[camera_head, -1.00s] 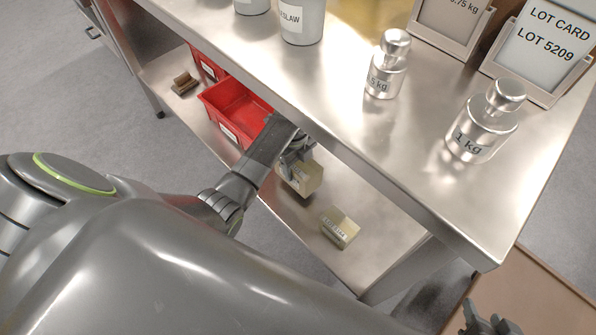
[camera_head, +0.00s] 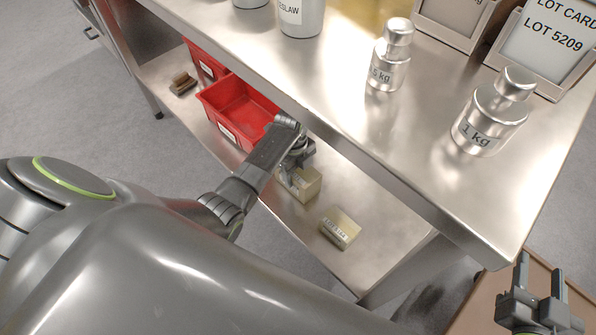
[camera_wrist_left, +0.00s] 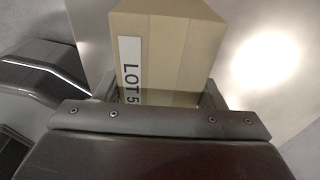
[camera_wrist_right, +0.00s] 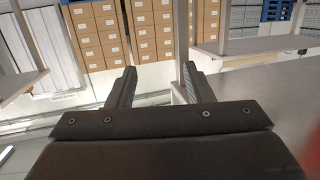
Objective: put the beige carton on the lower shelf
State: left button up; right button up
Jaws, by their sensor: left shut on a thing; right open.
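The beige carton (camera_head: 303,184) is at the lower shelf (camera_head: 290,218), below the table's front edge. My left gripper (camera_head: 297,163) is shut on it from above. In the left wrist view the carton (camera_wrist_left: 178,45) is between the fingers, with a white label starting "LOT 5". I cannot tell whether its underside touches the shelf. A second, similar carton (camera_head: 339,229) lies on the shelf to its right. My right gripper (camera_head: 538,278) is open and empty over a brown surface; its spread fingers also show in the right wrist view (camera_wrist_right: 158,82).
A red bin (camera_head: 238,110) stands on the shelf left of the carton, with another red bin (camera_head: 203,62) and a brown brush-like item (camera_head: 183,83) beyond. The tabletop above holds metal weights (camera_head: 490,120), a white tub (camera_head: 300,14) and card stands. The shelf's right end is bare.

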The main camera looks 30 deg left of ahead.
pick_arm(q)
jog(key=o, duration=1.5)
jog(key=shift+f, duration=0.1)
